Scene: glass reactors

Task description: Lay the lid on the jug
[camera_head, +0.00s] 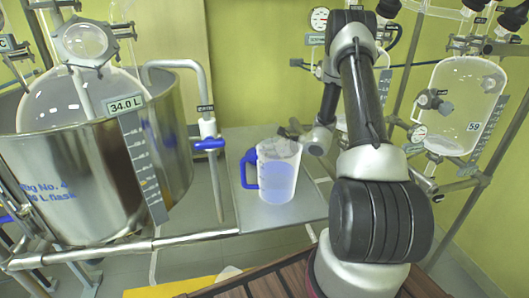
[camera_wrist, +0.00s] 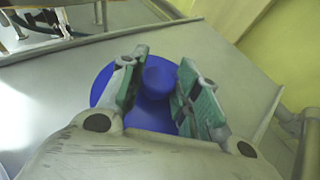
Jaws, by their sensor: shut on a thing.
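The jug (camera_head: 277,184) is clear with a blue handle on its left and blue liquid inside. It stands upright on the metal table in the head view. The blue round lid (camera_wrist: 104,88) with a raised knob is in the wrist view. My gripper (camera_wrist: 161,64) is shut on the lid's knob, one finger on each side. In the head view my gripper (camera_head: 292,132) is just behind the jug's top, and the lid cannot be made out there. I cannot tell whether the lid touches the table.
The metal table (camera_head: 225,213) has bare room left of and in front of the jug. A steel vessel (camera_head: 85,185) with a glass flask stands at left, and a blue-handled tap (camera_head: 209,143) is near the table. A glass reactor (camera_head: 462,100) is at right.

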